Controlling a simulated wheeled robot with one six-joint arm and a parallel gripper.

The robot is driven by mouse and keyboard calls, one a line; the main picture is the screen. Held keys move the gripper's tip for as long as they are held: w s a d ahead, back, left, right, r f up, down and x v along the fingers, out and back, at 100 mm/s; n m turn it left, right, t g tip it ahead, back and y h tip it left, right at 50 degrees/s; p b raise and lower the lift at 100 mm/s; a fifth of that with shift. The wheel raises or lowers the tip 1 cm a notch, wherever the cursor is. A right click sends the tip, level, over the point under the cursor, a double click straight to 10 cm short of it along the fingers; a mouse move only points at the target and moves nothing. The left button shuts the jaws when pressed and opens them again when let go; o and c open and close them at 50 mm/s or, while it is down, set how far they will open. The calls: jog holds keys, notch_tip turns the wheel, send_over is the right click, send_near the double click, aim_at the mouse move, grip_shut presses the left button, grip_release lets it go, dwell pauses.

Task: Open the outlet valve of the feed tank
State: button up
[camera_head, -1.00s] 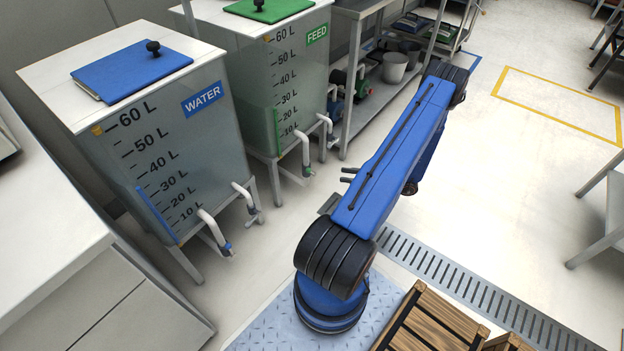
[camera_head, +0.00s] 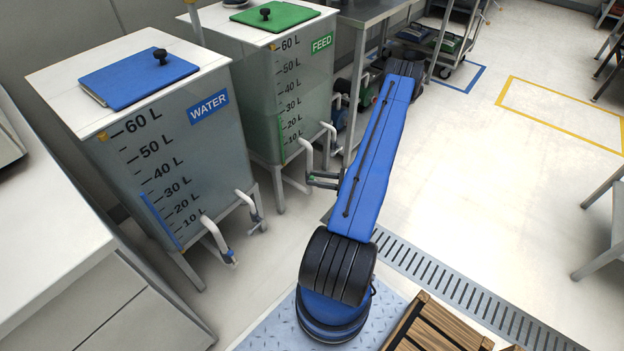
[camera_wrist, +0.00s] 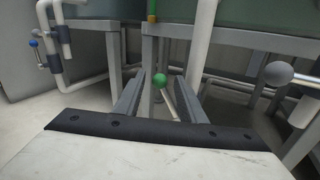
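The feed tank (camera_head: 290,85) is a greenish clear tank with a green FEED label and a green lid, at the upper middle of the head view. Its white outlet pipe (camera_head: 308,153) bends down at the front. My gripper (camera_head: 309,180) is at the lower end of this pipe and hides the valve there. In the wrist view a green ball knob (camera_wrist: 160,80) shows between the tips of my gripper (camera_wrist: 160,77). The two fingers are apart, one on each side of the knob. I cannot tell whether either touches it.
The water tank (camera_head: 170,150) stands left of the feed tank. Its blue-knobbed valve (camera_wrist: 35,43) shows at the left of the wrist view. A grey ball (camera_wrist: 278,74) by a white pipe is at the right. A floor grate (camera_head: 470,290) and open floor lie right of my arm.

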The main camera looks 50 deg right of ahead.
jog(key=shift+x, duration=1)
grip_shut()
jog(key=shift+d+r+m+t+y, duration=0.15)
jog(key=shift+d+r+m+t, duration=0.2)
jog(key=shift+m, duration=0.3)
jog(key=shift+d+r+m+t+y, duration=0.1)
jog(key=shift+d+m+t+y, duration=0.05)
jog(key=shift+d+m, duration=0.4)
jog(key=shift+a, duration=0.1)
grip_release()
